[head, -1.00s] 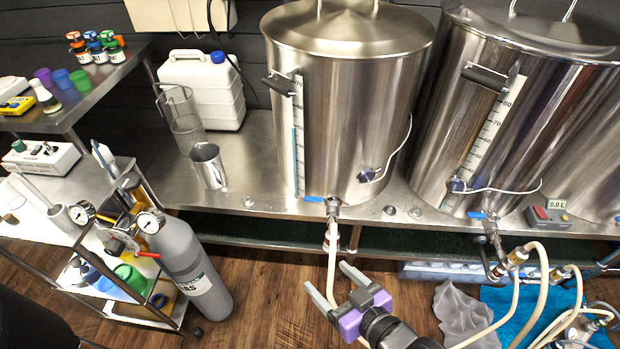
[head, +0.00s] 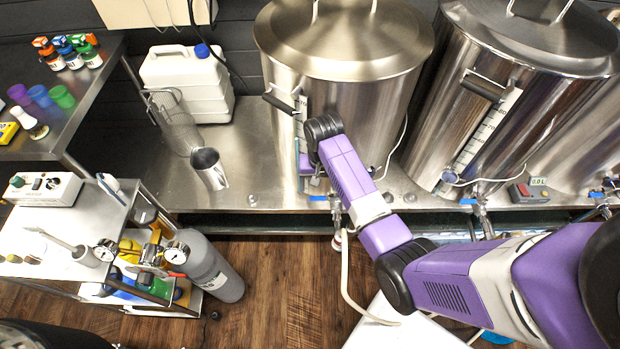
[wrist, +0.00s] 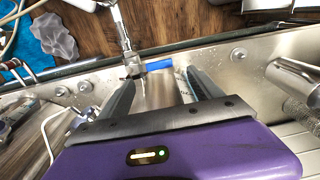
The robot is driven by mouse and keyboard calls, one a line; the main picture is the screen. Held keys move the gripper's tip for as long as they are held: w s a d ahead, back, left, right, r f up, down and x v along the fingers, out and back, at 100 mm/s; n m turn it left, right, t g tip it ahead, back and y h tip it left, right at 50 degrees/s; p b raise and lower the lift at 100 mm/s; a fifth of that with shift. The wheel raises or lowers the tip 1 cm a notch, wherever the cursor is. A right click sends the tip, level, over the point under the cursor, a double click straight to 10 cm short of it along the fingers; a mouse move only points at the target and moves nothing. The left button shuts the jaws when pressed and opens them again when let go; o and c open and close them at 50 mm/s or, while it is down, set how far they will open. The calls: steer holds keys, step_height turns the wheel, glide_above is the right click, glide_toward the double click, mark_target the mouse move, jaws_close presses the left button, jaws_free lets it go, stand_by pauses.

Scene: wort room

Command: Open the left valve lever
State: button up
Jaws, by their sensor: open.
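The left valve lever (head: 319,198) is a small blue handle on the steel valve (head: 338,214) at the foot of the left kettle (head: 340,50). It points left from the valve in the head view. In the wrist view the blue lever (wrist: 158,66) shows just beyond and between my fingertips. My gripper (wrist: 163,76) is open, one finger on each side of the lever's line; whether it touches the lever I cannot tell. In the head view my forearm hides most of the gripper in front of the kettle.
A second kettle (head: 500,100) with its own blue-levered valve (head: 481,212) stands to the right. A steel jug (head: 208,168) stands on the counter to the left. A pale hose (head: 345,270) hangs below the left valve. A gas cylinder (head: 215,265) stands by the cart.

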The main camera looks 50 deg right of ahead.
mark_target(318, 197)
steer(key=shift+d+r, duration=0.15)
steer(key=shift+r, duration=0.15)
steer(key=shift+w+f+g, duration=0.1)
steer(key=shift+f+g, duration=0.1)
steer(key=shift+g, duration=0.1)
steer(key=shift+f, duration=3.6)
jaws_close()
